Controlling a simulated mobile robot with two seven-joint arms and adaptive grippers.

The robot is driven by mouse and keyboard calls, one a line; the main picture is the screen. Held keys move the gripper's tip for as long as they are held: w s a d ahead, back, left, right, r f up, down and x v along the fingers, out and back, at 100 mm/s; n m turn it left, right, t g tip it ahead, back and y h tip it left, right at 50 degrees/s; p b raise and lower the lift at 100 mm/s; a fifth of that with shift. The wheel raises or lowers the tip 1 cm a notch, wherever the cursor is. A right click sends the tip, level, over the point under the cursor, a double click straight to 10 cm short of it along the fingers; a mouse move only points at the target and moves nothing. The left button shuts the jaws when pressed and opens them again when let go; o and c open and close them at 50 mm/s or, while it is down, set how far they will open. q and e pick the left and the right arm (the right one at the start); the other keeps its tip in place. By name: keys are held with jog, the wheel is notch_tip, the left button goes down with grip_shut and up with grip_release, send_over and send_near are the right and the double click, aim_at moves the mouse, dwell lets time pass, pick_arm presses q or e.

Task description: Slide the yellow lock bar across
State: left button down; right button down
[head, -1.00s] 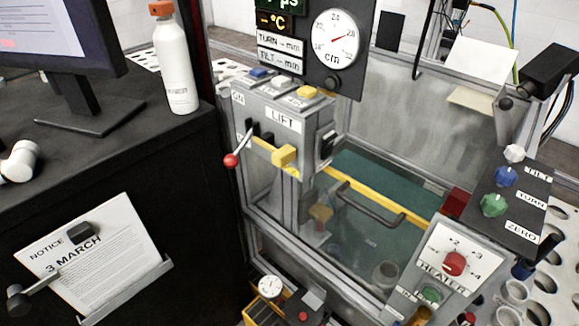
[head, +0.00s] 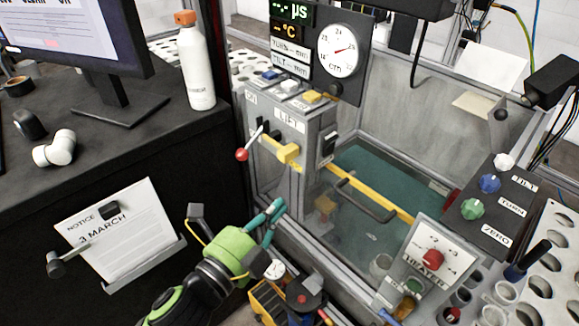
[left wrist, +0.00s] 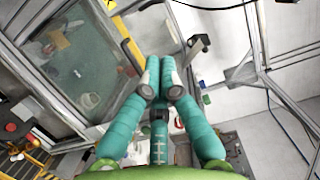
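The yellow lock bar (head: 288,153) is on the front of the grey LIFT box in the head view. Its block-shaped yellow end sits right of the lever slot, and a thin yellow strip runs left from it behind the lever. The red-knobbed lever (head: 242,154) hangs down to the left in front of the strip. My left gripper (head: 277,207), with teal fingers and a green body, is below the bar and apart from it. In the left wrist view its fingertips (left wrist: 159,76) come together with nothing seen between them. My right gripper is not seen.
A glass-walled tank (head: 365,215) with a yellow rail and dark handle lies right of the gripper. The black cabinet with a notice (head: 122,232) is at left. A heater panel (head: 428,262) and a knob panel (head: 492,205) stand at right.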

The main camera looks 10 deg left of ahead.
aim_at(288, 153)
pick_arm(q)
jog(key=w+p, duration=0.3)
jog(key=w, duration=0.8)
jog(key=shift+w+p, duration=0.25)
jog(key=shift+p, duration=0.15)
jog(key=shift+f, duration=0.1)
jog(key=shift+a, duration=0.1)
jog(key=w+a, duration=0.1)
jog(key=a, duration=0.1)
jog(key=w+a, duration=0.1)
jog(key=a, duration=0.1)
jog(key=shift+w, duration=0.35)
